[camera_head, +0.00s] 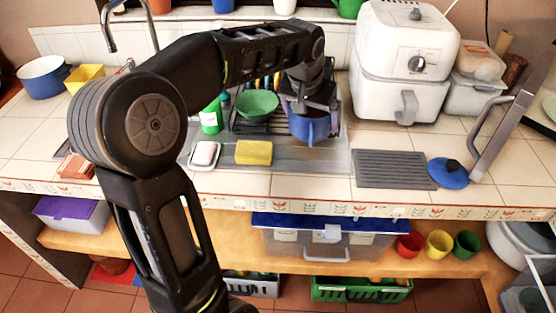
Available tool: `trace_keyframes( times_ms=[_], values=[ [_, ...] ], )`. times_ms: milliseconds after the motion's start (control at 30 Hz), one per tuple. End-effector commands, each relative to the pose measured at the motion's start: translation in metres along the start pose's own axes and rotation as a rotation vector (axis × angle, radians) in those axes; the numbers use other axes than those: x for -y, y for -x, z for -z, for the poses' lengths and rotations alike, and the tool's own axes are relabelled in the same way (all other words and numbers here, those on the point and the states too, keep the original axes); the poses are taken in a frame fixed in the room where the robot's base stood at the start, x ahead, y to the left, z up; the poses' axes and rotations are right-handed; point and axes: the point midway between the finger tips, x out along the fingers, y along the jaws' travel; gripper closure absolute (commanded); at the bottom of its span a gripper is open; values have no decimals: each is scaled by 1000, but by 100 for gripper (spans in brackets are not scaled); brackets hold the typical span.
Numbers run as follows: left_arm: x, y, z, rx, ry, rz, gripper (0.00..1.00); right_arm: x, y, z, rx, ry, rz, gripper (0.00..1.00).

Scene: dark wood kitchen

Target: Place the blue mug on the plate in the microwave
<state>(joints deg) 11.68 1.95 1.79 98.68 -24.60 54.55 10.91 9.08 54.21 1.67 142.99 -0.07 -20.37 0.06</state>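The blue mug (312,127) is at the right part of the dish rack (275,127) on the counter. My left arm reaches over the counter from the lower left, and its gripper (311,106) points down right at the mug. The gripper and arm hide the mug's upper part. I cannot tell whether the fingers are closed on it or whether the mug is lifted. My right gripper is not in view. No plate can be made out. A grey panel with a bar handle (490,125) stands at the right edge; I cannot tell if it belongs to the microwave.
A green bowl (257,104) sits in the rack, left of the mug. A yellow sponge (254,152) and a soap dish (205,154) lie in front. A white air fryer (405,65) stands behind right. A grey ribbed mat (394,169) and a blue lid (448,173) lie on the right counter.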

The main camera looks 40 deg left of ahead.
Motion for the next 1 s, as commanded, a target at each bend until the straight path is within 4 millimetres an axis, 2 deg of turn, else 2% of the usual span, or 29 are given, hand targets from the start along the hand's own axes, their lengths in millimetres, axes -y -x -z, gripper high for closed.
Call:
trace_keyframes(
  times_ms=[267, 600, 1000],
  values=[
    [0, -7, -2, -1, 0, 0, 63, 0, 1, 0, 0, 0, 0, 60],
    [0, -54, -22, 0, 0, 1, 62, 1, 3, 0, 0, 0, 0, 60],
    [0, -60, -24, -1, 0, 0, 63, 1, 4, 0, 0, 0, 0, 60]
  ],
)
